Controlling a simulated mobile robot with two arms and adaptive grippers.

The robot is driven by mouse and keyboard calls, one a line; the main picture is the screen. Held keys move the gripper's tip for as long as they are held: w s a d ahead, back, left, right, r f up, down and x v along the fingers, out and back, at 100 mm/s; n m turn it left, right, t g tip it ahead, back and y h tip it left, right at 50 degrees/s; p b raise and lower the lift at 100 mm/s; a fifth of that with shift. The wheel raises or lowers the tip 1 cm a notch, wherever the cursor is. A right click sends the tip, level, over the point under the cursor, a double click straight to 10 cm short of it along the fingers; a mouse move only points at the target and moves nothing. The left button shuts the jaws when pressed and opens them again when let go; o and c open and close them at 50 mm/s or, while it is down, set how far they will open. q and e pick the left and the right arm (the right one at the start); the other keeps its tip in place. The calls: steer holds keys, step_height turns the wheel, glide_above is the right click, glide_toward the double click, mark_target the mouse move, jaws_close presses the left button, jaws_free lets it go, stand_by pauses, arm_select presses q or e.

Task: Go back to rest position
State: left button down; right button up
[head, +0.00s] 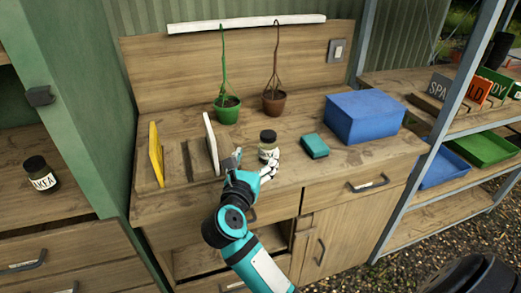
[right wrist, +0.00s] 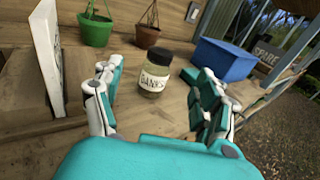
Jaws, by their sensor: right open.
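My right gripper (head: 254,164) is over the front of the wooden workbench (head: 330,180). It is open, with its fingers on either side of a small glass jar (head: 268,152) with a dark lid. In the right wrist view the jar (right wrist: 154,78) stands upright on the bench between the spread fingers of the gripper (right wrist: 153,74), with gaps on both sides. Its pale label is partly legible. My left gripper does not show in the head view.
A teal block (head: 314,146) and a blue box (head: 364,117) are right of the jar. A white panel (head: 211,143) and a yellow panel (head: 156,154) stand at left. Green (head: 227,110) and brown (head: 274,103) plant pots are behind. Another jar (head: 40,174) sits on the left shelf.

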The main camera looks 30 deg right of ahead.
steer(key=shift+s+a, duration=0.3)
steer(key=shift+r, duration=0.1)
